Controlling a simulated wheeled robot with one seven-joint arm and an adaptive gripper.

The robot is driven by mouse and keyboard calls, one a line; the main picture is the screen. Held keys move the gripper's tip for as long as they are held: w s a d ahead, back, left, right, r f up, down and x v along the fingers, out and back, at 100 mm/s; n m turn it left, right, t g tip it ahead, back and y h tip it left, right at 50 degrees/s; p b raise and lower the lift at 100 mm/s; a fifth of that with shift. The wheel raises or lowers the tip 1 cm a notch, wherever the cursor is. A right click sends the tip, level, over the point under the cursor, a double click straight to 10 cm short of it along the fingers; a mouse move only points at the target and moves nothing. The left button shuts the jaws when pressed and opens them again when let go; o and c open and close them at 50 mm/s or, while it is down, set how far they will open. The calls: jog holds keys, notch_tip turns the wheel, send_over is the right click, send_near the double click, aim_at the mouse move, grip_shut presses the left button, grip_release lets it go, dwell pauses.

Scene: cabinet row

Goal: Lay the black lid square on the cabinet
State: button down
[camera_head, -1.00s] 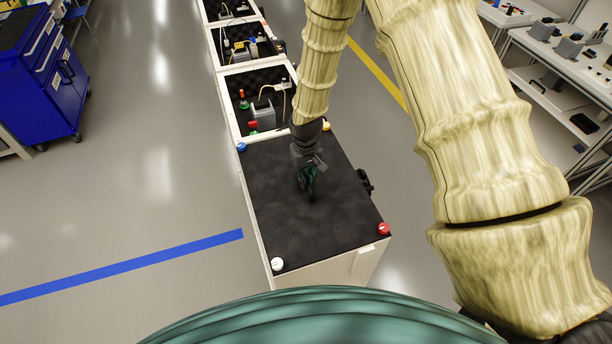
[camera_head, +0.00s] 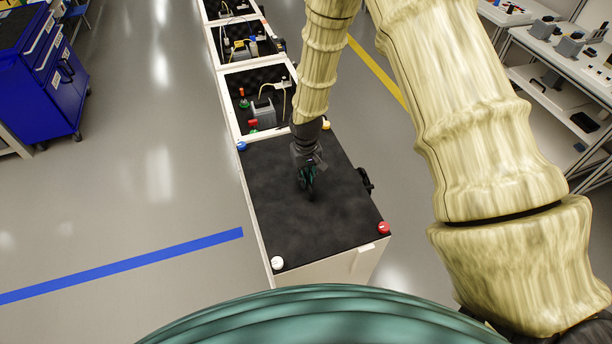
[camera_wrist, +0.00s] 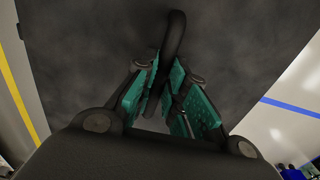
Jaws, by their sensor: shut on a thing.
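The black lid (camera_head: 285,222) lies over the top of the nearest white cabinet (camera_head: 345,266) in the head view. Its edges run close along the cabinet's rim, between coloured corner knobs. My gripper (camera_head: 307,190) is above the middle of the lid, shut on its dark handle. In the wrist view my gripper (camera_wrist: 165,100) has its green finger pads on both sides of the curved black handle (camera_wrist: 175,35). The lid's dark surface (camera_wrist: 90,50) fills most of that view. I cannot tell whether the lid touches the rim all round.
Corner knobs are blue (camera_head: 241,146), yellow (camera_head: 326,125), red (camera_head: 383,228) and white (camera_head: 277,263). Open cabinets (camera_head: 258,100) with parts inside continue behind. A blue tool cart (camera_head: 55,85) stands left, a white shelf (camera_head: 560,80) right. The floor at left is clear.

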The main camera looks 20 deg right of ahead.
jog(key=shift+f, duration=0.15)
dwell(0.4)
jog(key=c, duration=1.4)
grip_release()
jog(key=shift+o, duration=0.2)
jog(key=shift+f, duration=0.1)
notch_tip(320, 180, up, 12)
jog(key=shift+s, duration=0.1)
